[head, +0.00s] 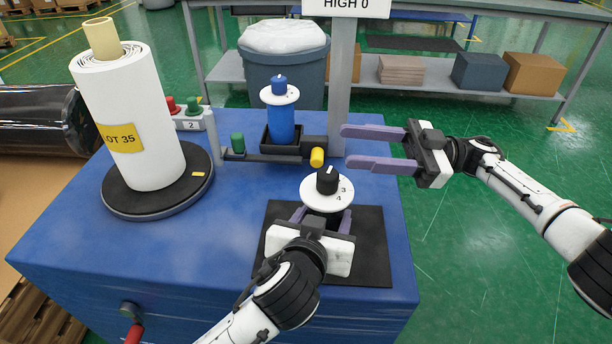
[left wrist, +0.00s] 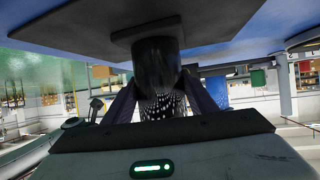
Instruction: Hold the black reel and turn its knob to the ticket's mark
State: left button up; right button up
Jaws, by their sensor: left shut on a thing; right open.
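The black reel (left wrist: 156,64) stands between the purple fingers of my left gripper (head: 321,216), which is shut on it over the dark mat (head: 374,262). In the head view the reel's body is mostly hidden by the gripper. A white dial (head: 340,203) on its top shows a 3 and a 4 at the right. The black knob (head: 327,180) sits on the dial with a pale pointer line toward the far side. My right gripper (head: 346,147) is open and empty, its fingers pointing left, beyond and right of the knob. I cannot make out a ticket.
A blue reel (head: 281,124) with a dial stands in a black holder behind. A large white roll (head: 132,125), labelled LOT 35, stands at the left on a round turntable (head: 198,193). A grey post (head: 342,75) carries a sign (head: 345,5) reading HIGH 0. The blue table's front left is clear.

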aim_at(306, 193)
jog(key=s+a, duration=0.2)
jog(key=a, duration=0.1)
jog(key=s+a+f+g+h, duration=0.1)
jog(key=s+a, duration=0.1)
jog(key=a, duration=0.1)
jog(key=s+a+f+g+h, duration=0.1)
jog(key=s+a, duration=0.1)
jog(key=a, duration=0.1)
jog(key=shift+f, duration=0.25)
jog(key=shift+c, duration=0.5)
jog(key=c, duration=1)
